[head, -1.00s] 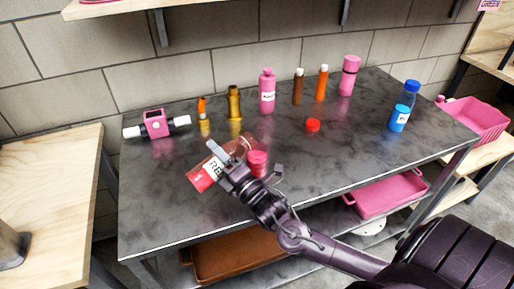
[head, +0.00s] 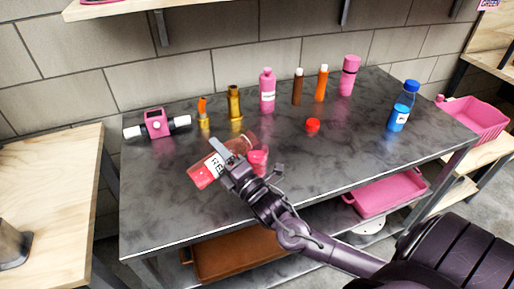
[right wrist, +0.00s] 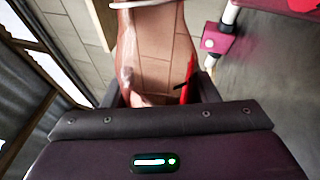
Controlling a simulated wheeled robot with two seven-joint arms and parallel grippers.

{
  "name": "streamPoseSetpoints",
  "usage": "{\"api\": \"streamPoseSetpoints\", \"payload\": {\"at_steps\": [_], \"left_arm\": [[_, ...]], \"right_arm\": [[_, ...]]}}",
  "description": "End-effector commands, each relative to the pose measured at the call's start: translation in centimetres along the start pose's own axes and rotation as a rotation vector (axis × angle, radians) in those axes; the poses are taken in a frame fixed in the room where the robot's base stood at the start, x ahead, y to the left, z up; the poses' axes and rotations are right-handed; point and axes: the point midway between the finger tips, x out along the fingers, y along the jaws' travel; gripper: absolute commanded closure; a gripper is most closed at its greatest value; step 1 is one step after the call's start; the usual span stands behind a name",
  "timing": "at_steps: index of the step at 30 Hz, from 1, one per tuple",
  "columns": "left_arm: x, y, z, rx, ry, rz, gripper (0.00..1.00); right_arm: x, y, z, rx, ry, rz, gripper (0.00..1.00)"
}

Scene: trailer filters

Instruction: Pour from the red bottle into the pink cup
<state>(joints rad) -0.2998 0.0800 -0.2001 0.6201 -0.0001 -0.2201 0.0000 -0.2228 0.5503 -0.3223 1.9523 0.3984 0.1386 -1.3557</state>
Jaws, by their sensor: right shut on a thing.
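The red bottle (head: 207,172) is clear, with a red and white label. My right gripper (head: 226,158) is shut on it above the table and holds it steeply tilted, its base to the left and its neck to the right. In the right wrist view the clear bottle (right wrist: 155,50) fills the space between the fingers. The pink cup (head: 258,158) stands on the table just below and right of the bottle's neck, partly hidden by my wrist. I cannot tell whether liquid is running into it. My left gripper is not in view.
A red cap (head: 312,125) lies on the dark table (head: 340,165). Behind stand a pink bottle (head: 267,92), brown and orange bottles, and a pink flask (head: 348,76). A blue bottle (head: 402,108) is at right, a pink device (head: 156,123) at left. The table's front left is clear.

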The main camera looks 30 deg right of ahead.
Motion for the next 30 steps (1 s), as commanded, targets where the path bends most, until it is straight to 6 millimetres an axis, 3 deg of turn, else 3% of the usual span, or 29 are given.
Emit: {"api": "streamPoseSetpoints", "payload": {"at_steps": [30], "left_arm": [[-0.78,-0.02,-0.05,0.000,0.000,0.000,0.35]], "right_arm": [[0.17,0.61,0.35,0.059,-0.017,0.002,0.78]]}}
